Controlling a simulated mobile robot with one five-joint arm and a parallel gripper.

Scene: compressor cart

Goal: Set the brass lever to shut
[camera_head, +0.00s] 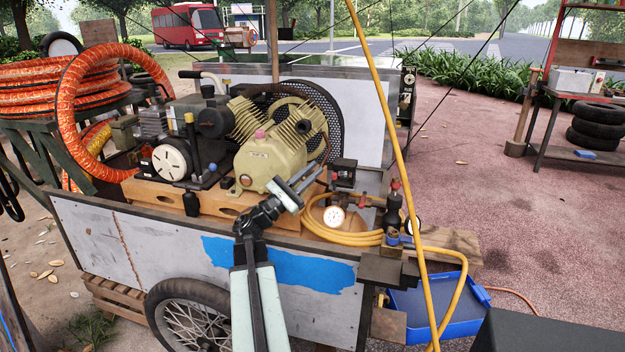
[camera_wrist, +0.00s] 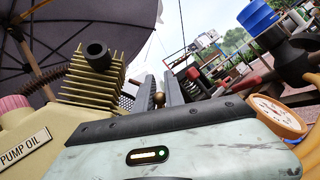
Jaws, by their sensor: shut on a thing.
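My gripper (camera_head: 303,182) is at the right side of the tan compressor pump (camera_head: 268,160), above the cart's front edge. In the wrist view my gripper (camera_wrist: 162,88) has its two dark fingers close together, with the round brass end of the brass lever (camera_wrist: 158,99) between them. The gripper is shut on this lever. The rest of the lever is hidden behind my gripper body, so its angle cannot be told. In the head view I cannot make the lever out.
A pressure gauge (camera_head: 333,217) and coiled yellow hose (camera_head: 345,238) lie right of my gripper. The gauge also shows in the wrist view (camera_wrist: 275,114). A blue tray (camera_head: 435,308) is at the lower right.

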